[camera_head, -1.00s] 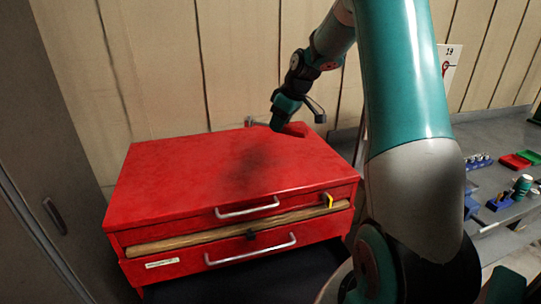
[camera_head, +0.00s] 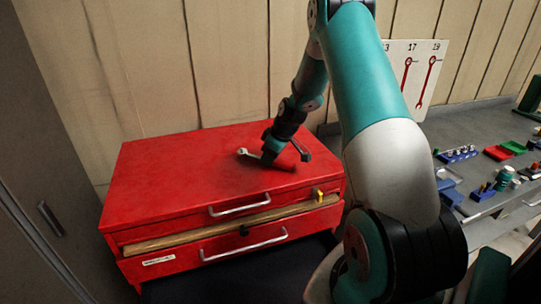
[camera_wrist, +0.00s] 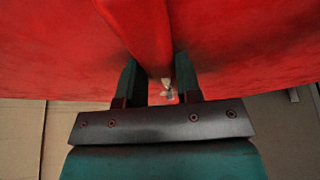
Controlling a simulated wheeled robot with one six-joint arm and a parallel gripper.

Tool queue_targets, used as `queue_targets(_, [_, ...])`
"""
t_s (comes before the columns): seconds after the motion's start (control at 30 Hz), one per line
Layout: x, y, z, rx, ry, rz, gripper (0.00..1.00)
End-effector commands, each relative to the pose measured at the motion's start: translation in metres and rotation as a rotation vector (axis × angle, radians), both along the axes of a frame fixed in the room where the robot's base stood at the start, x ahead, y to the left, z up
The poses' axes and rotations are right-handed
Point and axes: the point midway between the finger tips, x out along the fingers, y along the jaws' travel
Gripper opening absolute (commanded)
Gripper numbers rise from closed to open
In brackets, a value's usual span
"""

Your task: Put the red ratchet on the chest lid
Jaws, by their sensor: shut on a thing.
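The red ratchet has a silver head (camera_head: 244,152) and a red handle (camera_head: 286,164). It lies level, low over the right part of the red chest lid (camera_head: 185,165). My gripper (camera_head: 269,156) is shut on the ratchet and points down at the lid. In the wrist view the red handle (camera_wrist: 148,30) runs between my two fingers (camera_wrist: 158,78), with a bit of silver metal (camera_wrist: 166,84) between them. The lid (camera_wrist: 60,50) fills most of that view. I cannot tell whether the ratchet touches the lid.
The lid is otherwise bare. The chest front has silver handles (camera_head: 245,246) and a yellow part (camera_head: 319,195). A wooden wall stands behind and a dark cabinet (camera_head: 40,200) at left. A grey bench (camera_head: 470,135) with blue holders (camera_head: 483,192) and red and green trays is at right.

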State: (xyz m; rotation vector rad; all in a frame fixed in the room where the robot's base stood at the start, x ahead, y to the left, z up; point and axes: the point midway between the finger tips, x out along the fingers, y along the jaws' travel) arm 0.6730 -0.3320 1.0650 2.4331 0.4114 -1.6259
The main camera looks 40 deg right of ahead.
Motion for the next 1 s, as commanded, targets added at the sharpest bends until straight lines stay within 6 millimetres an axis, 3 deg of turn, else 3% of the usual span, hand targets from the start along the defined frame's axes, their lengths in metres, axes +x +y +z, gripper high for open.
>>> queue_targets(0.07, [0.000,0.000,-0.002,0.000,-0.001,0.000,0.01])
queue_targets(0.1, [0.000,0.000,-0.003,0.000,0.000,0.000,0.34])
queue_targets(0.2, [0.000,0.000,-0.002,0.000,0.000,0.000,0.57])
queue_targets(0.47, [0.000,0.000,-0.001,0.000,0.000,0.000,0.57])
queue_targets(0.63, [-0.003,-0.002,0.010,-0.001,-0.002,-0.001,0.57])
queue_targets(1.0, [-0.032,-0.012,0.081,-0.003,-0.003,-0.001,0.57])
